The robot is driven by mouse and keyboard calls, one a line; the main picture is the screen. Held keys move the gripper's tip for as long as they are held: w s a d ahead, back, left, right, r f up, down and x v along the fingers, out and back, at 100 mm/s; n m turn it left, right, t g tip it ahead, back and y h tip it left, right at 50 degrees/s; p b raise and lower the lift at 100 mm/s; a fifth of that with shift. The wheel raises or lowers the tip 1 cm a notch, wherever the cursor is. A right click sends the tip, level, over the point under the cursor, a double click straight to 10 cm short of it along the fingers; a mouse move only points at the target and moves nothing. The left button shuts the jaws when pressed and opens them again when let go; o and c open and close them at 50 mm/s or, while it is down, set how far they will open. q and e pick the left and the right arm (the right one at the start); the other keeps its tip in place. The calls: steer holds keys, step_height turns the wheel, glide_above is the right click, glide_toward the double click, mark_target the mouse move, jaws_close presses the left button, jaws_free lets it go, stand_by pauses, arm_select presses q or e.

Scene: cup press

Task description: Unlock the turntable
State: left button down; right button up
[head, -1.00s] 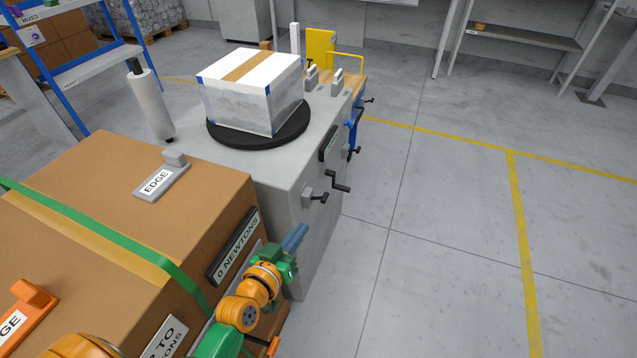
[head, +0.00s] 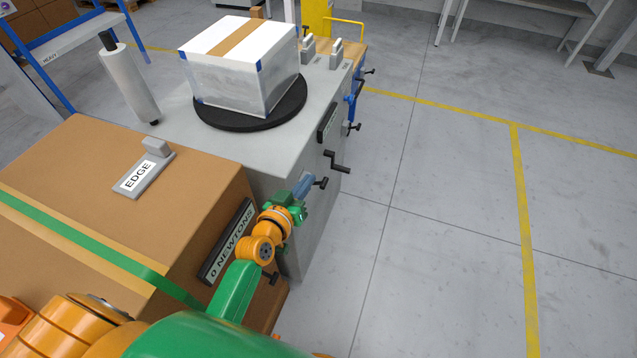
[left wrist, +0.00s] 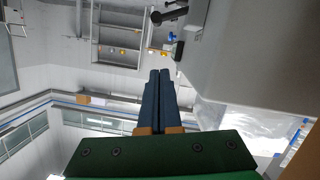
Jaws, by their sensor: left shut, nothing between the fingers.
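The black round turntable (head: 207,119) sits on top of the grey machine (head: 275,155). A wrapped white box (head: 235,85) with a brown tape strip stands on it. On the machine's side are a small black-handled lever (head: 321,183) and, beyond it, a black crank (head: 337,162). My left gripper (head: 306,183) is shut and empty, its blue-grey fingers in front of the lever's mount and partly hiding it. In the left wrist view the shut fingers (left wrist: 160,74) point toward a black handle (left wrist: 170,14). Whether they touch the lever cannot be told. My right gripper is not in view.
A brown carton (head: 75,170) with a green strap and an EDGE block (head: 145,168) stands close on the left. A film roll (head: 130,85) stands behind it. The floor to the right is clear.

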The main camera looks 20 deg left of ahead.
mark_target(320, 184)
arm_select(q)
steer(key=w+f+b, duration=0.1)
steer(key=w+d+f+b, duration=0.1)
steer(key=w+f, duration=0.1)
steer(key=w+f+b, duration=0.1)
steer(key=f, duration=0.1)
steer(key=shift+w+d, duration=0.25)
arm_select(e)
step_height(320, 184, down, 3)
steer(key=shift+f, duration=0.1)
arm_select(q)
steer(key=shift+s+d, duration=0.1)
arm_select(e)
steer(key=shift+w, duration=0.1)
arm_select(q)
steer(key=shift+d+f+p, duration=0.1)
steer(key=shift+f+p, duration=0.1)
steer(key=shift+p, duration=0.15)
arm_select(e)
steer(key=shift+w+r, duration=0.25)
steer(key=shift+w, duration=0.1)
